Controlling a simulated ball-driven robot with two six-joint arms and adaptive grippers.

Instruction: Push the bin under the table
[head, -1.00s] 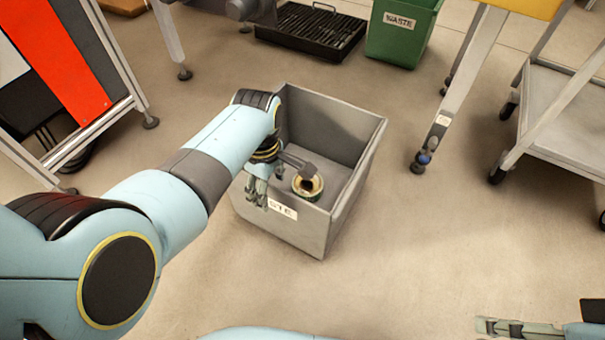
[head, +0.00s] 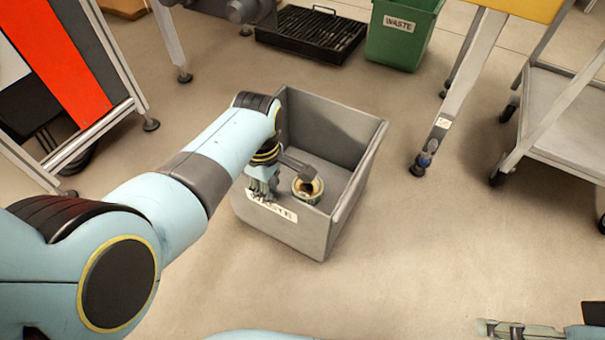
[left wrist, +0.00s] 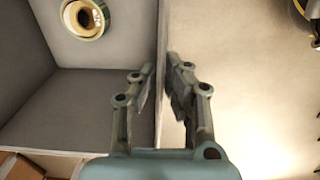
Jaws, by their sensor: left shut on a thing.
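A grey bin (head: 338,205) with a WASTE label on its near wall stands on the floor in the middle of the head view. A small round reel (head: 308,188) lies inside it; the left wrist view also shows the reel (left wrist: 84,19). My left gripper (head: 263,187) is shut on the bin's near wall. In the left wrist view its fingers (left wrist: 160,82) sit on either side of the wall's rim. My right gripper (head: 498,328) shows only partly at the lower right, away from the bin; its opening is unclear.
A yellow-topped table (head: 523,8) has a leg right of the bin. A grey cart (head: 555,110) stands further right. A green waste bin (head: 400,35) and a black slatted tray (head: 312,34) are behind. A red and black panel (head: 68,60) stands left.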

